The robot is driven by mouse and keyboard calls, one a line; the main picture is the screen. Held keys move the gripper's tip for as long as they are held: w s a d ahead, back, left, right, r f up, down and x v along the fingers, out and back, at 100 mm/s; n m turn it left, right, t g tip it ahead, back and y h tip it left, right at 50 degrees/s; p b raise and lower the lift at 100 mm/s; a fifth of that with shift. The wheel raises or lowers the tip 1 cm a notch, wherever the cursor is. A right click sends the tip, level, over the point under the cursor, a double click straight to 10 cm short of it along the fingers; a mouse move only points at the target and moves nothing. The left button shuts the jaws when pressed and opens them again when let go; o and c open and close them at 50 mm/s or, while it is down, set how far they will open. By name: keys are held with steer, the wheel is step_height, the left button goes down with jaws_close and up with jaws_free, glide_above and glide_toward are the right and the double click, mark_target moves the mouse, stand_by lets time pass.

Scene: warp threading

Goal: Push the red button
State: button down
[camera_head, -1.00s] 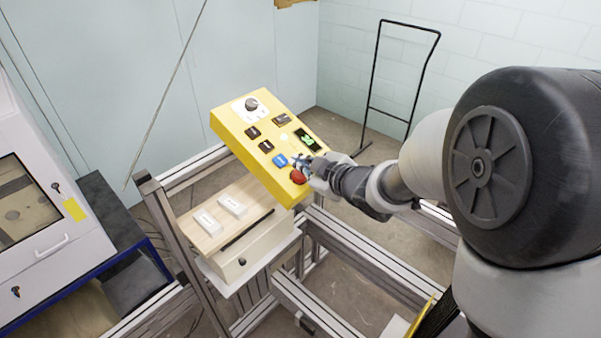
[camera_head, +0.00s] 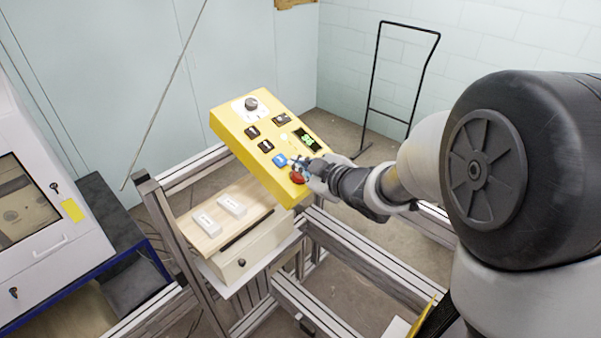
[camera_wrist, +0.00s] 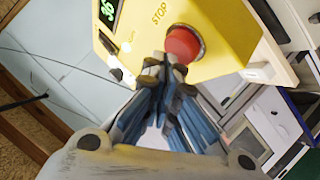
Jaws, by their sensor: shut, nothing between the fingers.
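The red button (camera_head: 298,178) is a round knob at the lower right end of the yellow control panel (camera_head: 232,128). In the wrist view the red button (camera_wrist: 183,43) sits beside the word STOP on the yellow face. My gripper (camera_head: 302,166) is shut and empty, with its fingertips close to the panel just beside the button. In the wrist view my fingertips (camera_wrist: 167,68) overlap the near edge of the button; I cannot tell whether they touch it. The gripper partly hides the panel's right edge.
The panel also carries a blue button (camera_head: 280,160), black switches, a knob (camera_head: 251,103) and a green display (camera_head: 307,139). A white machine (camera_head: 40,200) stands at left.

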steer(key=shift+a+f+b, duration=0.15)
steer(key=shift+f+b, duration=0.2)
steer(key=shift+f, duration=0.05)
steer(key=shift+r, duration=0.1)
stand_by(0.3)
steer(key=shift+s+d+r+p, duration=0.15)
steer(key=shift+d+r+p, duration=0.15)
steer(key=shift+r+p, duration=0.45)
step_height(320, 180, up, 6)
steer(key=s+d+p, duration=0.1)
steer(key=p, duration=0.4)
steer(key=shift+s+d+f, duration=0.2)
steer(key=shift+d, duration=0.2)
